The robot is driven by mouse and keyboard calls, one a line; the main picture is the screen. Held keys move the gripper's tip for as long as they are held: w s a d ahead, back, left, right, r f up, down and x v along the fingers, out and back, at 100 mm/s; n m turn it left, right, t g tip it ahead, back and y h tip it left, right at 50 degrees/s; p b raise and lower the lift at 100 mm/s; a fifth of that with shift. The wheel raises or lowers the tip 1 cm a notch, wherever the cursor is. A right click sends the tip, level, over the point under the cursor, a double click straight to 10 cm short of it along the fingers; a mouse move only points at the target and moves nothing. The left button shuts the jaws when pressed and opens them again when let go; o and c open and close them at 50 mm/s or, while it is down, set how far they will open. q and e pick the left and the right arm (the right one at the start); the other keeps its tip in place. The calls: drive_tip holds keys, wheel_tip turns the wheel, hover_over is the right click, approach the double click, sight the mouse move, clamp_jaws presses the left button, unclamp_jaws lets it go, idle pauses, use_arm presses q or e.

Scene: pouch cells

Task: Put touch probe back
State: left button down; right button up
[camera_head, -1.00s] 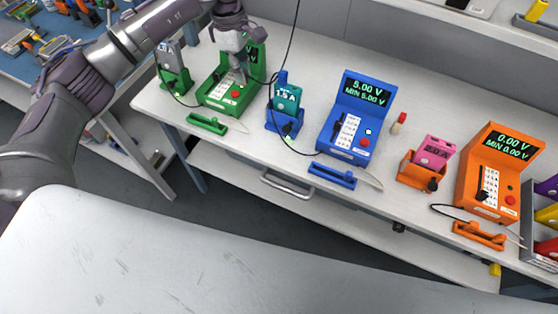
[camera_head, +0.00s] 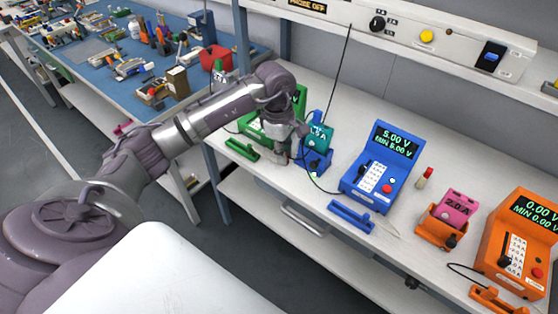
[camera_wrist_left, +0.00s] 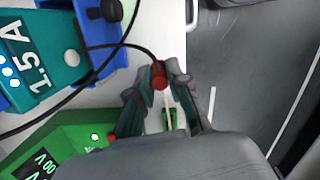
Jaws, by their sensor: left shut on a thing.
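My left gripper (camera_head: 297,150) is over the bench's front edge, between the green tester and the blue holder. In the left wrist view the gripper (camera_wrist_left: 161,80) is shut on a red-ended probe (camera_wrist_left: 160,77) with a thin black cable (camera_wrist_left: 138,46) running from it. The probe's tip is hard to make out. A green cradle (camera_head: 242,149) lies on the bench left of the gripper; a bit of green also shows below the fingers in the wrist view (camera_wrist_left: 170,117). The blue holder (camera_head: 318,161) carries a teal 1.5 A pouch cell (camera_head: 320,136).
The green tester (camera_head: 262,130) is partly behind my arm. A blue tester (camera_head: 380,178) and blue cradle (camera_head: 351,216) stand to the right, then a pink cell (camera_head: 459,206) in an orange holder and an orange tester (camera_head: 515,245). A black cable (camera_head: 338,70) hangs from the overhead panel.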

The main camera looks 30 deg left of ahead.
sight(280, 172)
use_arm(q)
drive_tip(key=shift+w+a+f, duration=0.1)
drive_tip(key=shift+a+f, duration=0.25)
drive_tip(key=shift+a, duration=0.3)
drive_tip(key=shift+w+a+f, duration=0.1)
drive_tip(key=shift+a+f, duration=0.3)
wheel_tip(280, 172, down, 3)
drive_tip(key=shift+f+p, duration=0.1)
drive_tip(key=shift+p, duration=0.5)
drive_tip(key=shift+f, duration=0.3)
use_arm(e)
drive_tip(key=shift+s+d+r, duration=0.45)
drive_tip(key=shift+d+r, duration=0.1)
drive_tip(key=shift+r, duration=0.1)
use_arm(q)
drive_tip(key=shift+f, duration=0.1)
use_arm(e)
drive_tip(key=shift+f, duration=0.1)
use_arm(q)
drive_tip(key=shift+f+b, duration=0.15)
drive_tip(key=shift+b, duration=0.15)
drive_tip(key=c, duration=1.1)
unclamp_jaws()
